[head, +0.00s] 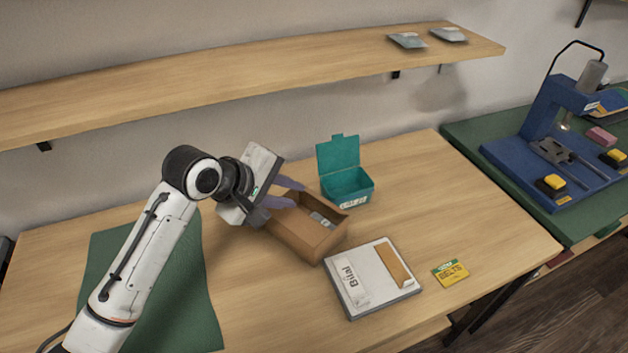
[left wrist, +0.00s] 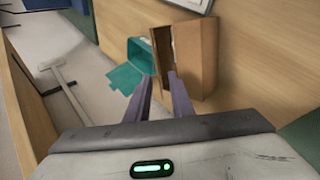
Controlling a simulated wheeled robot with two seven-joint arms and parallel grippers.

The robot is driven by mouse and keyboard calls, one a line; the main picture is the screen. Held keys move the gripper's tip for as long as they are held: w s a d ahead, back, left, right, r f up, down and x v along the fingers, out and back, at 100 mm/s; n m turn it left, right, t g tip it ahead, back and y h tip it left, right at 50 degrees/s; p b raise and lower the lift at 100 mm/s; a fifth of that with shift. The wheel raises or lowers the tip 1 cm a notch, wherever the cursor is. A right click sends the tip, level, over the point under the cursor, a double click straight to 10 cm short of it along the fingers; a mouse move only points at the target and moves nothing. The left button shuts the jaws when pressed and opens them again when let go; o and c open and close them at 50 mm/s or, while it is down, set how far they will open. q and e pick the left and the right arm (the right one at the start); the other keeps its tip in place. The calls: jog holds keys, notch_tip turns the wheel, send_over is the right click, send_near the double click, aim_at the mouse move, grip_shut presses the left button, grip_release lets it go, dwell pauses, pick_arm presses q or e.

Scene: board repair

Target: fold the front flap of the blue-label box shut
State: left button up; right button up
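A brown cardboard box (head: 300,238) stands open on the wooden table, and a small grey-white item (head: 322,219) shows inside it. The box also shows in the left wrist view (left wrist: 198,52), with its opening toward the left. I see no blue label on the faces in view. My right gripper is not in view.
A teal bin (head: 347,186) with its lid up stands behind the box. A white flat case (head: 372,290) lies close in front, with a yellow packet (head: 450,273) to its right. A green mat (head: 190,312) lies at left. A wooden shelf (head: 250,78) hangs above.

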aim_at(314, 195)
pick_arm(q)
jog(key=shift+w+d+r, duration=0.15)
jog(key=shift+w, duration=0.2)
jog(key=x, duration=0.9)
jog(key=shift+w+d+f+b, duration=0.2)
jog(key=shift+d+f+b, duration=0.05)
jog(key=shift+b, duration=0.15)
grip_shut()
